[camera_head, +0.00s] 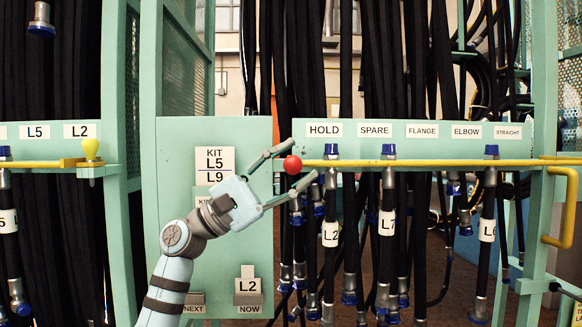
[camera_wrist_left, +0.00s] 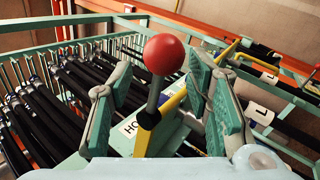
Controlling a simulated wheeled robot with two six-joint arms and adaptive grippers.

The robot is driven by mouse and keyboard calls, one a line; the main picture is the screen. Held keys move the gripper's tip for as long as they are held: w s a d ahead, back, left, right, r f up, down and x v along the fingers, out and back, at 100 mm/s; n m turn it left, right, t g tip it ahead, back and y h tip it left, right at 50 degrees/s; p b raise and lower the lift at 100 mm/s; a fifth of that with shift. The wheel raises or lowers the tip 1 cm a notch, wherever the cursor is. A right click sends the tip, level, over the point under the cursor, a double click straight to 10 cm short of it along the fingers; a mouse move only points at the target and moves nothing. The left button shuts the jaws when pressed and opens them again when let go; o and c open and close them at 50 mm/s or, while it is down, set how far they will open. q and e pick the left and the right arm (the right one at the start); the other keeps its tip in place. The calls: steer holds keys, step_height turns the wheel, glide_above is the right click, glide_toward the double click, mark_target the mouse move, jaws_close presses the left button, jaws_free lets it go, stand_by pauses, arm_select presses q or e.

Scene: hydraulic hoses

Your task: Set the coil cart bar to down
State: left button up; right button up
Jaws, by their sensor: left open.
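The coil cart bar (camera_head: 450,162) is a long yellow bar lying level across the green panel in the head view, under the HOLD to STRAIGHT labels. A red ball knob (camera_head: 292,164) is at its left end. In the left wrist view the knob (camera_wrist_left: 163,54) sits on a short grey stem beside the yellow bar (camera_wrist_left: 172,108). My left gripper (camera_head: 300,160) is open, with one finger above and one below the knob in the head view. In the left wrist view the fingers stand on either side of the stem, with gaps visible. My right gripper is out of view.
Black hoses with blue caps hang behind and below the bar. A yellow handle (camera_head: 562,210) is at the right. Another yellow bar (camera_head: 40,162) with a yellow knob (camera_head: 90,148) is at the left. A label panel (camera_head: 255,225) stands behind my left arm.

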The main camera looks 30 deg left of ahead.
arm_select(q)
steer(key=v, duration=1.2)
